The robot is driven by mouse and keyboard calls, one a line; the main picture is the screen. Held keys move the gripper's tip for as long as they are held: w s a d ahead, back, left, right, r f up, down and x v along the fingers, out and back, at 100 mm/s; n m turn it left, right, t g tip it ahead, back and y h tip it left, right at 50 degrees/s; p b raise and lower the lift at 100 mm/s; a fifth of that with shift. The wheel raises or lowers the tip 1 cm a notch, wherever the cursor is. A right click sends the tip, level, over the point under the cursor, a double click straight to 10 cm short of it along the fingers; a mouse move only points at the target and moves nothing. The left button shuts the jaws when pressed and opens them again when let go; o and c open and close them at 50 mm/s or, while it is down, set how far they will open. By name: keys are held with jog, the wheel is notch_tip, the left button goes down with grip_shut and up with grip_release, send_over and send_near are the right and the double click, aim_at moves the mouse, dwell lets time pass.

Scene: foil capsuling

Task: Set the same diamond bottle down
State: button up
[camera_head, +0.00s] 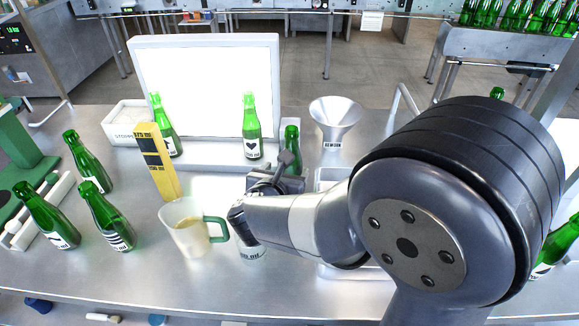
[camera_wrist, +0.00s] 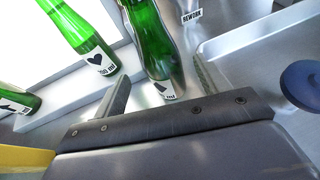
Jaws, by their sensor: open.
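A green bottle (camera_head: 291,142) stands just beyond my gripper, mostly hidden by it in the head view. In the wrist view this bottle (camera_wrist: 150,45) stands between the two fingers; its white label shows a dark mark only in part, so I cannot fully read it as a diamond. My gripper (camera_head: 277,176) is open, with a finger to each side of the bottle's lower part in the wrist view (camera_wrist: 160,88). Whether either finger touches the glass is not clear.
A heart bottle (camera_head: 251,130) and another bottle (camera_head: 164,128) stand before the lit panel (camera_head: 205,85). A yellow block (camera_head: 158,165), a mug (camera_head: 190,235) and several green bottles (camera_head: 105,218) are to the left. A funnel (camera_head: 335,115) marked REWORK stands behind right.

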jog(key=v, duration=0.5)
jog(key=shift+s+a+r, duration=0.1)
jog(key=shift+s, duration=0.2)
dwell(1.1)
